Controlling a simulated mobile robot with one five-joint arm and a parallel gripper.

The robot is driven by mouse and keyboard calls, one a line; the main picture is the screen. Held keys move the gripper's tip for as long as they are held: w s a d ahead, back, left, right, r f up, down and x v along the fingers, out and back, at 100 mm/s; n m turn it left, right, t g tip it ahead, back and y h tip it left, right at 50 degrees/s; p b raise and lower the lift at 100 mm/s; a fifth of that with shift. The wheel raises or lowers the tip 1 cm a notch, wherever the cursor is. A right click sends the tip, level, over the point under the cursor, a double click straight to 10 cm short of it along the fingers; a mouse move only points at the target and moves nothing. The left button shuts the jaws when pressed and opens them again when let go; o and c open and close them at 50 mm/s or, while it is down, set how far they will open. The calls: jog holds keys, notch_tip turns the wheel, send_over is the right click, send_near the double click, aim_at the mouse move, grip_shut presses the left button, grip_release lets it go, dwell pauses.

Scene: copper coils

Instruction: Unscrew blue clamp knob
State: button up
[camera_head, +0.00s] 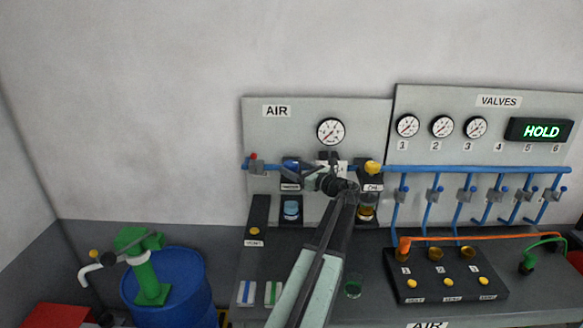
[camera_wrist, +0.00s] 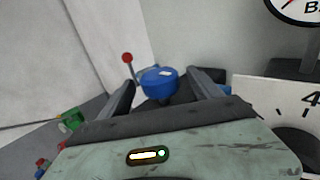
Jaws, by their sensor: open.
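The blue clamp knob (camera_wrist: 158,81) shows in the wrist view between and ahead of my gripper's fingers, apart from both as far as I can see. In the head view the blue knob (camera_head: 292,164) sits on the AIR panel's blue pipe, just left of my gripper (camera_head: 308,178). My gripper (camera_wrist: 163,90) is open, with one dark finger on each side of the knob in the wrist view. My arm hides part of the panel below the gauge.
A red-tipped lever (camera_wrist: 127,58) stands left of the knob. A yellow knob (camera_head: 373,167) is to the right on the AIR panel (camera_head: 275,135). A blue drum (camera_head: 185,285) stands at the left. The wall above is clear.

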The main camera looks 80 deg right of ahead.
aim_at(297, 168)
jog(key=v, duration=0.6)
